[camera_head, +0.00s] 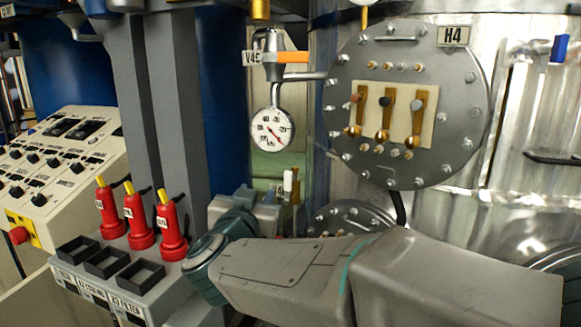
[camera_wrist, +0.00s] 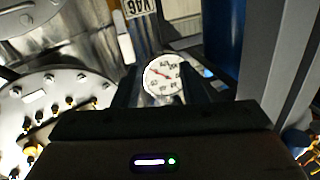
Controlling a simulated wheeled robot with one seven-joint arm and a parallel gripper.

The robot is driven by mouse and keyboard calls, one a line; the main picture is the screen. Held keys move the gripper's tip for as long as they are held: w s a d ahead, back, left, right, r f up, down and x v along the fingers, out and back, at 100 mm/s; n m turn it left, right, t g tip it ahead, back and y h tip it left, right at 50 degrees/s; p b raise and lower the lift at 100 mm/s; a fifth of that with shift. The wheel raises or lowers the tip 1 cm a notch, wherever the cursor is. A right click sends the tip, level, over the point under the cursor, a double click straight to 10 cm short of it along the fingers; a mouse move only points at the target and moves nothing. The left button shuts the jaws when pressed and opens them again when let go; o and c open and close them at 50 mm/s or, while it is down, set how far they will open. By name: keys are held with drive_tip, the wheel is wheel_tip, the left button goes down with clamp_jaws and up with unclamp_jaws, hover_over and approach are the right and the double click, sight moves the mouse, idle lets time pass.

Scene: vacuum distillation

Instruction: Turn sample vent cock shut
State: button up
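A cock with an orange lever (camera_head: 293,57) sits above a round dial gauge (camera_head: 271,130), beside a tag that seems to begin with V4. The lever lies level, pointing right. A smaller white-handled fitting (camera_head: 288,181) stands upright lower down, its tag partly hidden. I cannot tell for sure which is the sample vent cock. My gripper (camera_wrist: 168,88) shows in the wrist view as two dark fingers standing apart, with the gauge (camera_wrist: 165,74) seen beyond the gap. It appears empty. In the head view my arm hides most of the gripper.
A round bolted flange (camera_head: 360,70) with several brass valves and an H4 tag is to the right. A control panel (camera_head: 57,160) is far left. A grey post (camera_head: 170,90) stands left of the gauge.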

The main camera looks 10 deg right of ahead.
sight(287, 175)
drive_tip(key=w+d+h, duration=0.1)
drive_tip(key=w+d, duration=0.2)
drive_tip(key=w+d+m+g+h+p, duration=0.1)
drive_tip(key=w+d, duration=0.2)
drive_tip(key=w+d+m+g+h+p, duration=0.1)
drive_tip(key=w+d, duration=0.2)
drive_tip(key=shift+w+d+r+h, duration=0.1)
drive_tip(key=shift+w+r+h, duration=0.05)
drive_tip(key=shift+r+h, duration=0.25)
drive_tip(key=shift+c, duration=0.4)
clamp_jaws()
